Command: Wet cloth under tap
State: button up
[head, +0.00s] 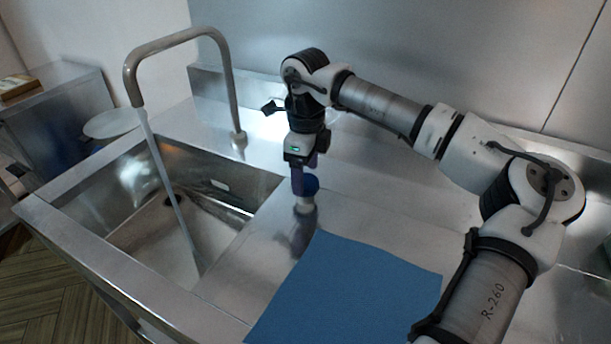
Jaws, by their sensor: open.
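The blue cloth (345,292) lies flat on the steel counter to the right of the sink. The tap (180,42) arches over the sink, and a stream of water (172,190) runs from its spout into the steel basin (140,228). My gripper (298,190) points down over the counter, between the basin and the back edge, behind the cloth's far corner. It is open and apart from the cloth. A small blue-topped container with a pale lower part (307,193) stands right at the fingers. I cannot tell whether they touch it.
A steel wall (420,50) stands close behind the counter. A white round dish (112,123) and a box (18,87) sit at the far left. The counter between the basin and the cloth is clear.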

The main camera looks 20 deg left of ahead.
aim_at(306, 181)
notch_tip(306, 181, up, 12)
jog(key=b, duration=0.1)
dwell(0.5)
